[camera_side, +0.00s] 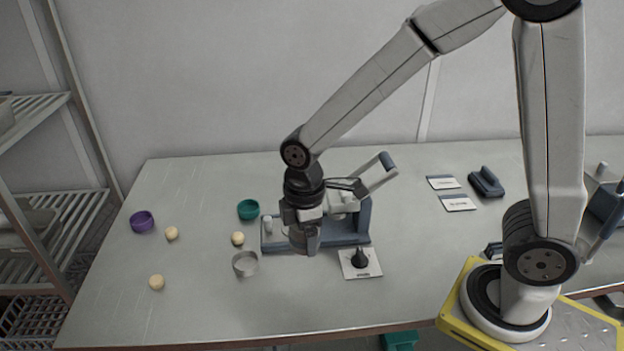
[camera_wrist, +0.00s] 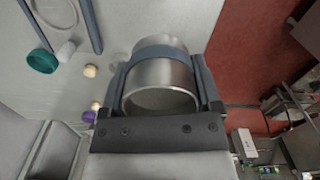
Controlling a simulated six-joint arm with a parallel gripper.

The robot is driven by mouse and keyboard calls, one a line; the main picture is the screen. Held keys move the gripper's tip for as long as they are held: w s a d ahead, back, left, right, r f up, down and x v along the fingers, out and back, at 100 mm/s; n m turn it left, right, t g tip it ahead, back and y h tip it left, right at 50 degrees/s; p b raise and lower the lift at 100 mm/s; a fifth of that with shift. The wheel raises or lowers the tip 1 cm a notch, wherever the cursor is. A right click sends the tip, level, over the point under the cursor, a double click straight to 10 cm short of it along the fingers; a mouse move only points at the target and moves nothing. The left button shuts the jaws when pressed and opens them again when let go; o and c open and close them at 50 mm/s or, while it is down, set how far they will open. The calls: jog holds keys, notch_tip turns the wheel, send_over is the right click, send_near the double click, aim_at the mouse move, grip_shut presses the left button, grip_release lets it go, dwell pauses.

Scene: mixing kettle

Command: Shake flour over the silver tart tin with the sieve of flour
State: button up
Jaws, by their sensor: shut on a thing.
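My gripper (camera_side: 306,240) is low over the middle of the table, in front of the blue stand. In the wrist view its jaws (camera_wrist: 162,90) are closed around a metal cylinder with a blue band, which I take for the sieve of flour (camera_wrist: 160,75). Any flour inside it cannot be made out. The silver tart tin (camera_side: 245,265) is a shallow round ring on the table, left of my gripper and apart from it. In the wrist view I cannot tell whether the pale shape behind the sieve is the tin.
A teal bowl (camera_side: 248,209), a purple bowl (camera_side: 142,222) and dough balls (camera_side: 171,233) lie to the left. The blue stand (camera_side: 345,237) is close behind my gripper. A card with a black cone (camera_side: 360,259) sits to its right.

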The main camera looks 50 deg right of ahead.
jog(key=w+a+f, duration=0.2)
jog(key=w, duration=0.5)
jog(key=w+a+f, duration=0.1)
jog(key=w+a, duration=0.1)
jog(key=w, duration=0.5)
jog(key=shift+f, duration=0.4)
jog(key=shift+f, duration=0.2)
jog(key=shift+f, duration=1.3)
jog(key=shift+s+a, duration=0.2)
jog(key=shift+a, duration=0.45)
jog(key=shift+d, duration=0.1)
jog(key=shift+w+d, duration=0.15)
jog(key=shift+d, duration=0.5)
jog(key=shift+w+d, duration=0.15)
jog(key=shift+d, duration=0.5)
